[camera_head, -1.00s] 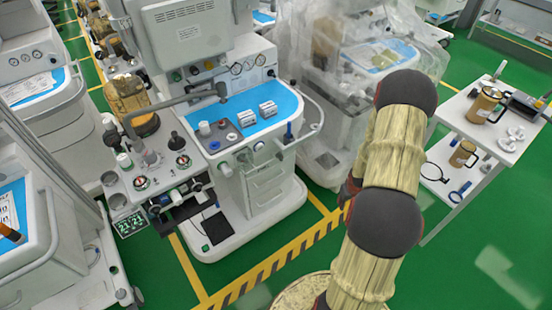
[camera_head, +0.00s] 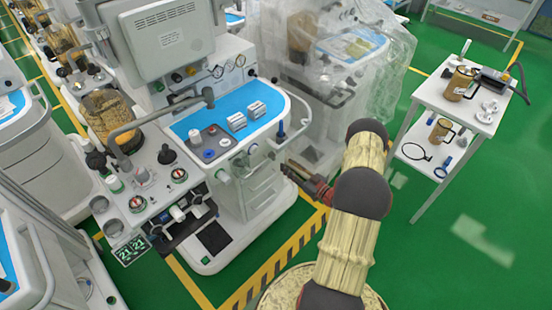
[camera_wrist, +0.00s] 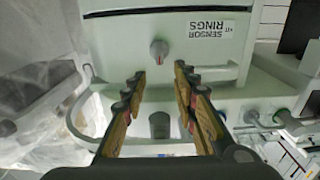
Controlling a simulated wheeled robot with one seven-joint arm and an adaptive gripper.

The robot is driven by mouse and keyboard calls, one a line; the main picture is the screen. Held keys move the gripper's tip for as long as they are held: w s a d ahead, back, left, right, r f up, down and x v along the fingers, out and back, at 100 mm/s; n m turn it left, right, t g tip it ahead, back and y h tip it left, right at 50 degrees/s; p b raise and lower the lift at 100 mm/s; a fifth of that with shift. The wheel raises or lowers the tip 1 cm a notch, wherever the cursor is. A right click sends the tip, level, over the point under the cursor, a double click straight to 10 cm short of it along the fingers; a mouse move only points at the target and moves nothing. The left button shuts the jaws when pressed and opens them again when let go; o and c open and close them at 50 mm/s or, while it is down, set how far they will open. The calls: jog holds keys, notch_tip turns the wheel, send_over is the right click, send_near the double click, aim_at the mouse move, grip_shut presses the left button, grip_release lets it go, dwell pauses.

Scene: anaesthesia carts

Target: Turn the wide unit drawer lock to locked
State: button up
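In the wrist view, a small grey lock knob (camera_wrist: 159,48) stands out from a pale drawer front (camera_wrist: 120,32) with a label reading "SENSOR RINGS" (camera_wrist: 210,28). My gripper (camera_wrist: 159,73) is open and empty, its two fingers apart on either side below the knob and not touching it. In the head view, my gripper (camera_head: 288,171) points left at the drawer side of the middle cart (camera_head: 262,188), with a gap between. The lock is too small to make out there, and its turned position is unclear in the wrist view.
A plastic-covered cart (camera_head: 345,75) stands behind my arm. A white side table (camera_head: 470,105) with mugs is at the right. Green floor between my arm and the table is free. A rail (camera_head: 300,118) curves around the middle cart's top corner.

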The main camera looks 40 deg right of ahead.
aim_at(273, 156)
jog(key=w+b, duration=0.2)
jog(key=w, duration=0.5)
jog(key=shift+w+a, duration=0.25)
grip_shut()
dwell(0.4)
